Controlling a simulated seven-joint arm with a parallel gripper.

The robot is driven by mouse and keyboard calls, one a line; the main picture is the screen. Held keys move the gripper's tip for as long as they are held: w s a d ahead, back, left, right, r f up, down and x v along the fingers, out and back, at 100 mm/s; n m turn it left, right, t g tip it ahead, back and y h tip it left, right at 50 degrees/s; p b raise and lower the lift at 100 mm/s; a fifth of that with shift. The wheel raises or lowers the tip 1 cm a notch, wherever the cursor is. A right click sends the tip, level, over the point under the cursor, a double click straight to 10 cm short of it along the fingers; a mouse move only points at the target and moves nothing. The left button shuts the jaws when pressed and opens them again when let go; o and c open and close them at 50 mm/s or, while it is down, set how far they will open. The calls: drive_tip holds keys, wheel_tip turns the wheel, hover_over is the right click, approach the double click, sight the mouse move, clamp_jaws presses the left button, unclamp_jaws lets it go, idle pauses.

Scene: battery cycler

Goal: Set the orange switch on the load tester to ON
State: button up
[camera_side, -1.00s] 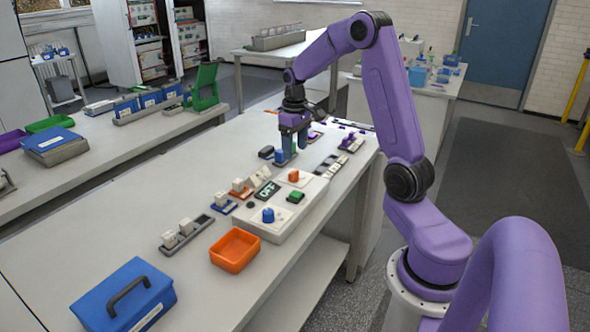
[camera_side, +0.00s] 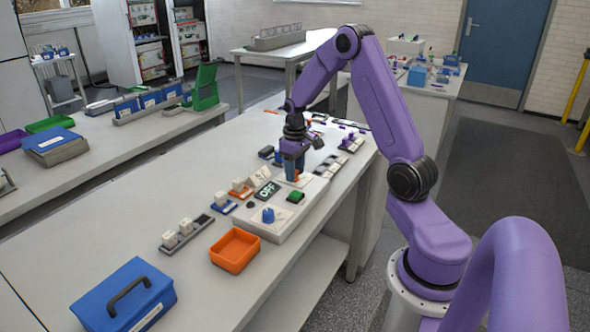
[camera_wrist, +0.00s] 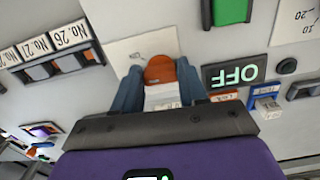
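The load tester (camera_side: 258,219) is a pale box on the bench. Its display (camera_side: 267,189) reads OFF, and the display also shows in the wrist view (camera_wrist: 234,74). The orange switch (camera_wrist: 160,68) lies between the two blue fingers of my gripper (camera_wrist: 160,78) in the wrist view. The fingers are apart, one on each side of it, and I cannot tell whether they touch it. In the side view my gripper (camera_side: 293,170) points down over the tester's far end and largely hides the switch.
An orange tray (camera_side: 235,250) and a blue case (camera_side: 123,298) lie toward the front. Trays with small blocks line the bench.

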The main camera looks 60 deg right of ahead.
drive_tip(key=c, duration=0.3)
drive_tip(key=shift+m, duration=0.3)
drive_tip(key=m, duration=0.3)
drive_tip(key=shift+a, duration=0.1)
drive_tip(key=shift+w+m, duration=0.1)
drive_tip(key=shift+m, duration=1.8)
drive_tip(key=o, duration=1)
drive_tip(key=shift+o, duration=0.2)
drive_tip(key=shift+r, duration=0.1)
